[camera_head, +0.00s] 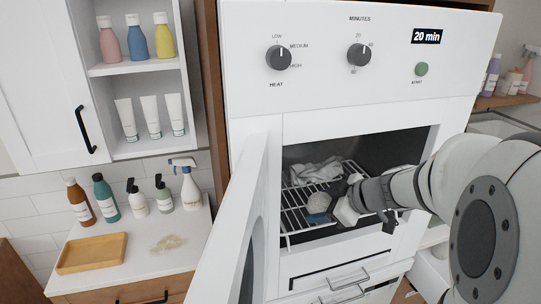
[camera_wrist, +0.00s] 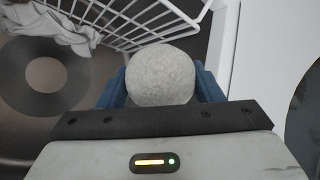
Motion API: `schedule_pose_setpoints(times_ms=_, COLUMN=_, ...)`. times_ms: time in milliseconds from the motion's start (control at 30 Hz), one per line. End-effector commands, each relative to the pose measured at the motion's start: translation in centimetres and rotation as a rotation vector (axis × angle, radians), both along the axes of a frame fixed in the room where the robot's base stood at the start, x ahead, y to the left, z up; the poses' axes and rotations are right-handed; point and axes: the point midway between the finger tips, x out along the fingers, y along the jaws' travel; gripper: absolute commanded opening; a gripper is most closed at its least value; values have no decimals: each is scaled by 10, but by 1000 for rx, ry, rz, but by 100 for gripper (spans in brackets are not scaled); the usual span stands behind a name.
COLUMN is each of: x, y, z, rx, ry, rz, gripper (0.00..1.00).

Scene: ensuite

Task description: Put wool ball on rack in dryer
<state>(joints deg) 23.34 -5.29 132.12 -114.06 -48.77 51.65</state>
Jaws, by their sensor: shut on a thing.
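The wool ball (camera_wrist: 162,76) is a round, pale grey ball between the blue fingers of my gripper (camera_wrist: 161,88) in the wrist view. In the head view the ball (camera_head: 319,202) shows inside the dryer, with my gripper (camera_head: 322,216) shut on it. The white wire rack (camera_head: 291,215) spans the dryer opening. The ball appears over the rack in the head view; whether it touches the wires cannot be told. In the wrist view the rack (camera_wrist: 128,30) lies beyond the ball. The dryer (camera_head: 300,105) is white, and its door (camera_head: 240,215) stands open at the left.
A crumpled light cloth (camera_head: 316,172) lies at the back inside the dryer and shows in the wrist view (camera_wrist: 62,24). My arm enters from the right, close to the opening's right edge. A counter (camera_head: 135,245) with bottles and a wooden tray (camera_head: 92,253) stands left of the door.

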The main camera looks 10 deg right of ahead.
Motion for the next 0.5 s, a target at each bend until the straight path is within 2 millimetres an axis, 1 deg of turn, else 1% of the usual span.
schedule_pose_setpoints(times_ms=33, x=15, y=4, z=1, rx=0, ry=2, rz=6, gripper=38)
schedule_pose_setpoints(times_ms=100, x=33, y=8, z=1, rx=2, ry=3, rz=5, gripper=38)
schedule_pose_setpoints(times_ms=300, x=83, y=18, z=1, rx=0, ry=1, rz=6, gripper=38)
schedule_pose_setpoints(times_ms=433, x=106, y=23, z=1, rx=0, ry=0, rz=4, gripper=38)
schedule_pose_setpoints(times_ms=500, x=103, y=22, z=-14, rx=1, ry=4, rz=1, gripper=38)
